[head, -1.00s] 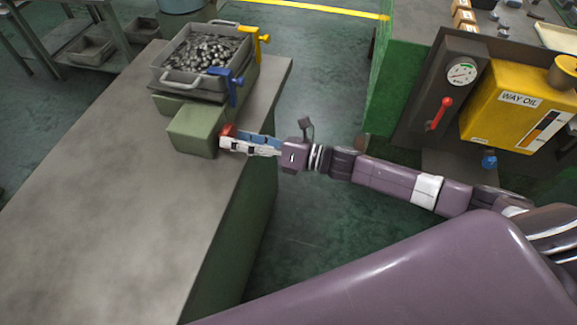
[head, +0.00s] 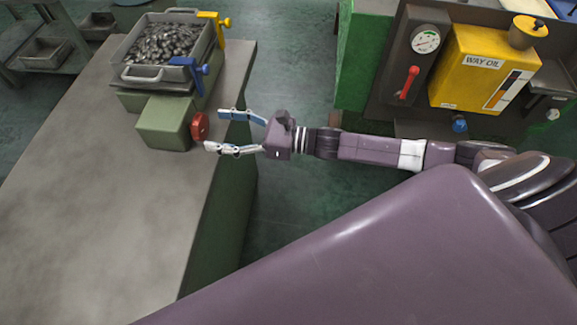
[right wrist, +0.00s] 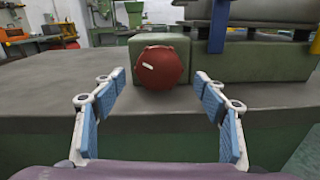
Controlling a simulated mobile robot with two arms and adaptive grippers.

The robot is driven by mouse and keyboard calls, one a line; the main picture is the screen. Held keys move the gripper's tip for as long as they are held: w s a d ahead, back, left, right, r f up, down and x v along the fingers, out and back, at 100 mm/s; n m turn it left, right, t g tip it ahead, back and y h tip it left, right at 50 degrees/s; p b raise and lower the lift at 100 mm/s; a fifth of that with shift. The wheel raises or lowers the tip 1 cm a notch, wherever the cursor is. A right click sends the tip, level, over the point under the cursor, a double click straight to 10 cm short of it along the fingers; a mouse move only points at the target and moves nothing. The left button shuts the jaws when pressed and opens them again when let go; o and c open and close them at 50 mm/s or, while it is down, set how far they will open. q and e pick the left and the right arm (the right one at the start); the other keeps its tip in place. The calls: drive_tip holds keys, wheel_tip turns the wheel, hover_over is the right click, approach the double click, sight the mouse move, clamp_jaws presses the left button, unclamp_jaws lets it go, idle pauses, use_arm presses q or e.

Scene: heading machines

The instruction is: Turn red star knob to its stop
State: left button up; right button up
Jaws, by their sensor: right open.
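The red star knob (head: 200,127) sits on the right face of a green block (head: 165,122) on the bench. In the right wrist view the knob (right wrist: 162,68) faces me, with a short white mark on its upper left. My right gripper (head: 213,131) is open. Its fingers (right wrist: 162,82) spread to the left and right of the knob in the wrist view, and a gap shows on both sides. The fingertips look close to the knob but apart from it. My left gripper is not in view.
A tray of metal parts (head: 126,72) with blue (head: 188,68) and yellow (head: 213,19) clamps stands behind the green block. The bench top (head: 90,190) in front is bare. A yellow way oil tank (head: 484,68) and a red lever (head: 410,82) are at the right.

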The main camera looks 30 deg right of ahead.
drive_tip(key=b+v, duration=0.1)
drive_tip(key=v, duration=0.5)
drive_tip(key=w+d+f+m+t+h, duration=0.1)
drive_tip(key=w+d+f+m+h, duration=0.15)
drive_tip(key=f+m, duration=0.35)
drive_tip(key=w+d+f+m+t+h, duration=0.1)
drive_tip(key=w+d+f+m+h, duration=0.15)
drive_tip(key=f+m, duration=0.4)
drive_tip(key=s+d+f+m+h, duration=0.2)
drive_tip(key=d+f+m, duration=0.1)
drive_tip(key=f, duration=0.4)
drive_tip(key=s+d+f+m+g+h, duration=0.1)
drive_tip(key=s+d+f+m+h, duration=0.1)
drive_tip(key=f+m, duration=0.4)
drive_tip(key=shift+s+d+f+h, duration=0.25)
drive_tip(key=shift+d+f+h, duration=0.35)
drive_tip(key=shift+d+f, duration=0.35)
